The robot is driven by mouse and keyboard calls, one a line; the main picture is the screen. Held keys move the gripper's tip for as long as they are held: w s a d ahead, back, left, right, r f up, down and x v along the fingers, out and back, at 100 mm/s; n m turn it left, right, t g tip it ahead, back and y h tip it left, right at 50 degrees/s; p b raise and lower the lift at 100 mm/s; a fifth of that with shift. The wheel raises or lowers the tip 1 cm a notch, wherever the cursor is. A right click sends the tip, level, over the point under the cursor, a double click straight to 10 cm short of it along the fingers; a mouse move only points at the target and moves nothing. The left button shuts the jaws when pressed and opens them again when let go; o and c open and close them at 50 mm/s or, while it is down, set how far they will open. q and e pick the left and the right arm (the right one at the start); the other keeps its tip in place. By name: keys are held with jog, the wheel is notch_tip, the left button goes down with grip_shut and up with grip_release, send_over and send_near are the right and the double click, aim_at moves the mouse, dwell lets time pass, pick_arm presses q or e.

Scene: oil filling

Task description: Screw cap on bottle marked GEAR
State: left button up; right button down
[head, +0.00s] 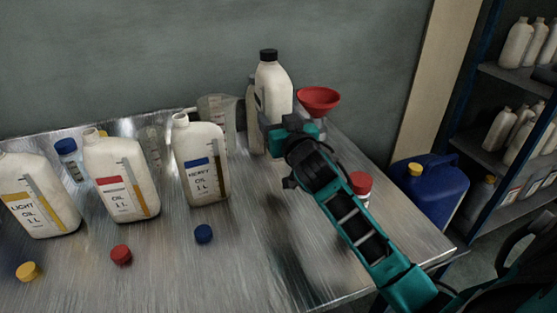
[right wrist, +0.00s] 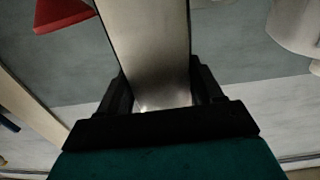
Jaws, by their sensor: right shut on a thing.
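My right gripper (head: 280,130) is shut on a pale bottle with a black cap (head: 268,56) at the back of the table. In the right wrist view the fingers (right wrist: 160,95) clasp the sides of a smooth grey-white body (right wrist: 150,45). I cannot tell whether this bottle (head: 274,88) touches the table. Three uncapped bottles stand upright at the left: yellow-label LIGHT OIL (head: 40,215), red-label OIL (head: 120,203) and blue-label OIL (head: 203,180). The word GEAR is not legible. Yellow (head: 29,271), red (head: 121,255) and blue (head: 204,233) caps lie in front. My left gripper is not in view.
A red funnel (head: 318,99) is at the back right. A red-capped container (head: 361,184) is partly behind my right arm. Clear beakers (head: 213,108) and a small blue-capped bottle (head: 68,150) stand behind. A blue canister (head: 430,190) is beyond the table's right edge.

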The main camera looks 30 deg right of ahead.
jog(key=shift+f+b, duration=0.4)
jog(key=shift+f, duration=1.9)
jog(key=shift+f, duration=0.1)
jog(key=shift+f+b, duration=0.9)
jog(key=shift+f, duration=1.4)
jog(key=shift+c, duration=0.8)
grip_release()
jog(key=shift+r, duration=0.25)
jog(key=v, duration=1.2)
jog(key=shift+p, duration=0.3)
